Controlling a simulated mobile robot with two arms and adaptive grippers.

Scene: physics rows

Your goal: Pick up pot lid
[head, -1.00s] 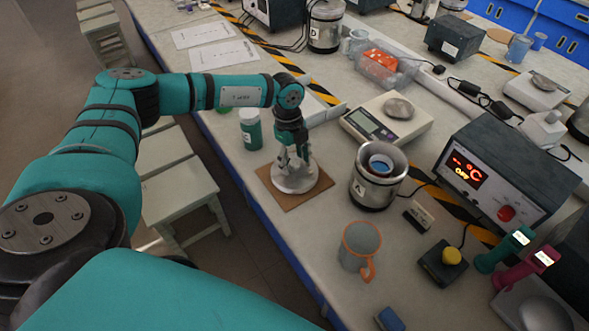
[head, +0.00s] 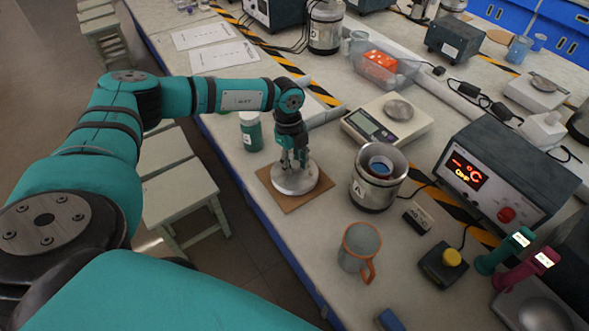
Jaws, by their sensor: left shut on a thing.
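The pot lid (head: 302,183) is a round silver metal disc lying on a square brown board (head: 316,199) near the table's left edge. My left gripper (head: 294,164) points down over the middle of the lid, with its fingers closed around the knob at the lid's centre. The knob itself is mostly hidden by the fingers. The lid looks level and appears to rest on the board; a small gap cannot be ruled out. My right gripper is not in view.
A green bottle (head: 251,131) stands just behind the board. A metal heating pot (head: 376,180) and a grey mug with an orange handle (head: 358,249) stand to the right. A scale (head: 388,121) and a controller box (head: 504,176) are farther right. Stools (head: 180,195) stand left of the table.

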